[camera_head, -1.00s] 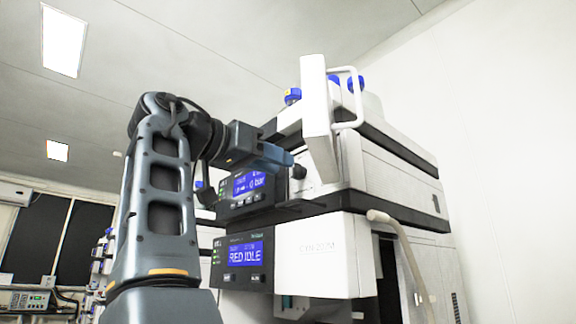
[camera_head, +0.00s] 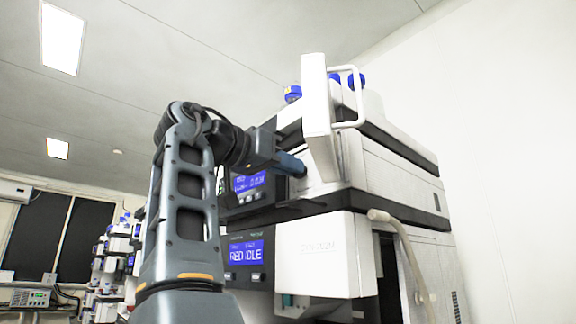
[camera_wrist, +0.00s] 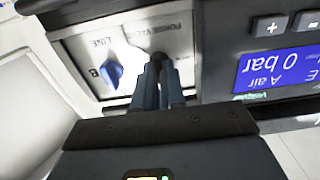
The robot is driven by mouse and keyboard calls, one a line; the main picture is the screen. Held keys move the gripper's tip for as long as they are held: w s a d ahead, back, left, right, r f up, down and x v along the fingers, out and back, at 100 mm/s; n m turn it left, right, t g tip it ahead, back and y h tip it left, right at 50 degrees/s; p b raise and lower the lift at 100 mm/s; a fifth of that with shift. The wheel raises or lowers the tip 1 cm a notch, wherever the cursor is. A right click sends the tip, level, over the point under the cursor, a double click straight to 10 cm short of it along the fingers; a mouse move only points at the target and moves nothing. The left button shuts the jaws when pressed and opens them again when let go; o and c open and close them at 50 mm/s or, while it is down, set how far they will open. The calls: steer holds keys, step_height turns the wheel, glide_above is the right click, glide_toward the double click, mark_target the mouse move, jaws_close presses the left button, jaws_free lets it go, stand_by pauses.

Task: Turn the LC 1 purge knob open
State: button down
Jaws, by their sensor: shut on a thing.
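My gripper (camera_wrist: 161,68) is shut on the purge knob (camera_wrist: 158,57), a small dark knob on the light panel labelled "PURGE VALVE", upside down in the wrist view. The fingers cover most of the knob, so its turn position is hidden. A blue lever knob (camera_wrist: 120,75) sits beside it near the words "LINE" and "B", apart from the fingers. In the head view, my gripper (camera_head: 300,167) reaches the front of the upper module (camera_head: 318,182), under its raised white door (camera_head: 318,110). The purge knob is hidden there.
A blue screen (camera_wrist: 275,70) reading "0 bar" and plus/minus buttons lie close beside the fingers. A pale hose (camera_head: 405,245) hangs at right. Blue-capped bottles (camera_head: 293,93) stand on top.

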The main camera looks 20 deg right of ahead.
steer(key=shift+r+n+p, duration=0.1)
steer(key=shift+n+p, duration=1.1)
steer(key=shift+n, duration=0.2)
steer(key=shift+w+a+f+n+p, duration=0.1)
steer(key=shift+n+p, duration=1.65)
steer(key=shift+n, duration=1.65)
steer(key=shift+w+f+n+p, duration=0.1)
steer(key=shift+n+p, duration=1.6)
steer(key=shift+n, duration=1.7)
steer(key=c, duration=1.2)
jaws_free()
